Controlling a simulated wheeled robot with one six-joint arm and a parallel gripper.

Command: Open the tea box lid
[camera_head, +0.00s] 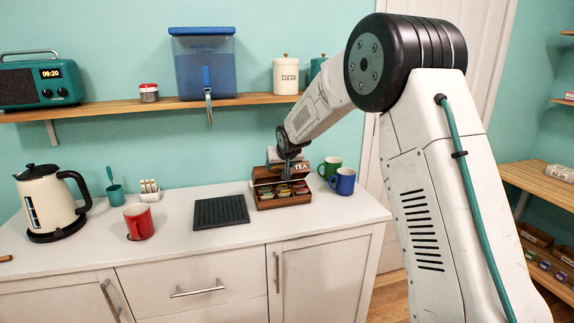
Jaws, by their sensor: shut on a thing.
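The wooden tea box (283,203) stands on the white counter, right of centre in the head view. My gripper (281,173) is at the raised lid, above the box, and is shut on the lid. The fingertips are small and partly hidden, so the exact grip on the lid's edge does not show clearly.
A dark ridged mat (221,211) lies left of the box. Green (330,166) and blue (343,181) mugs stand close on its right. A red mug (138,221) and a cream kettle (50,202) are farther left. A wooden shelf (140,107) runs above the counter.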

